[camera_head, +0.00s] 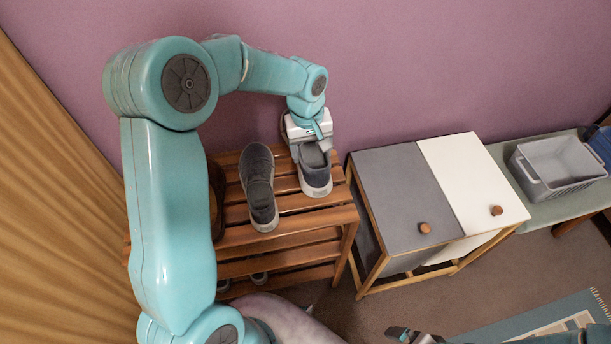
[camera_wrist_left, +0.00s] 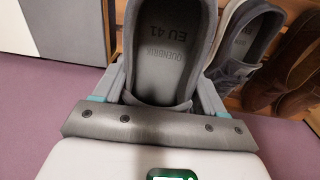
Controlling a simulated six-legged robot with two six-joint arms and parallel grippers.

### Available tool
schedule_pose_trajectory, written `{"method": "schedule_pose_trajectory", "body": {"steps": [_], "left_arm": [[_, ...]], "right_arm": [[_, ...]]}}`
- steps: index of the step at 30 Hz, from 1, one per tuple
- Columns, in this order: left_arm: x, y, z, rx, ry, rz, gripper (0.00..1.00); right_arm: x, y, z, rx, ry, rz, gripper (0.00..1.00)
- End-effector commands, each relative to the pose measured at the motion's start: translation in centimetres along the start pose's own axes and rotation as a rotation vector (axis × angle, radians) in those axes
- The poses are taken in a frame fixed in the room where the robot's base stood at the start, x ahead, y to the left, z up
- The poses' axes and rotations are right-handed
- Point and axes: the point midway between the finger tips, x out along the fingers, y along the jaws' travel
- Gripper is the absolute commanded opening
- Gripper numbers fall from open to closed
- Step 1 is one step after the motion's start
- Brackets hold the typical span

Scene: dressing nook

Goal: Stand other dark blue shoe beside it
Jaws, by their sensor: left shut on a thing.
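One dark blue-grey shoe (camera_head: 258,187) with a pale sole stands on the top shelf of the wooden rack (camera_head: 290,204). The other dark shoe (camera_head: 315,172) is to its right, a small gap apart, at the shelf's right end. My left gripper (camera_head: 313,139) is shut on this right shoe at its heel end. In the left wrist view the gripper (camera_wrist_left: 160,92) grips the shoe (camera_wrist_left: 163,50), whose insole reads EU 41; its mate (camera_wrist_left: 242,45) is beside it. I cannot tell whether the held shoe touches the slats. My right gripper (camera_head: 412,336) is partly visible at the bottom edge.
Brown footwear (camera_head: 216,196) stands left of the pair, partly behind my arm. More shoes (camera_head: 259,278) show on a lower shelf. A grey-and-white cabinet (camera_head: 405,200) stands right of the rack, then a bench with a grey basket (camera_head: 556,166). A purple wall is behind.

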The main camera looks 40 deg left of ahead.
Motion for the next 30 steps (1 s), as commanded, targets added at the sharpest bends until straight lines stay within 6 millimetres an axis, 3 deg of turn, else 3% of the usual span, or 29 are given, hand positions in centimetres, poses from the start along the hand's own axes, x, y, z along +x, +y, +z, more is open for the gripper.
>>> {"method": "schedule_pose_trajectory", "body": {"steps": [6, 18, 22, 30], "left_arm": [[5.8, -0.5, -0.1, -0.001, -0.003, -0.002, 0.30], [11.1, -0.8, -0.4, 0.000, -0.002, -0.001, 0.30], [12.2, -0.9, -0.4, -0.001, 0.001, 0.001, 0.30], [12.3, -0.9, -0.4, -0.001, 0.001, 0.002, 0.30]], "right_arm": [[-0.4, -0.1, 0.0, 0.000, 0.000, 0.000, 1.00], [-0.8, -0.3, 0.0, 0.000, 0.000, 0.000, 1.00], [-0.8, -0.3, 0.0, 0.000, 0.000, 0.000, 1.00], [-0.7, -0.2, 0.0, 0.000, 0.000, 0.000, 1.00]]}}
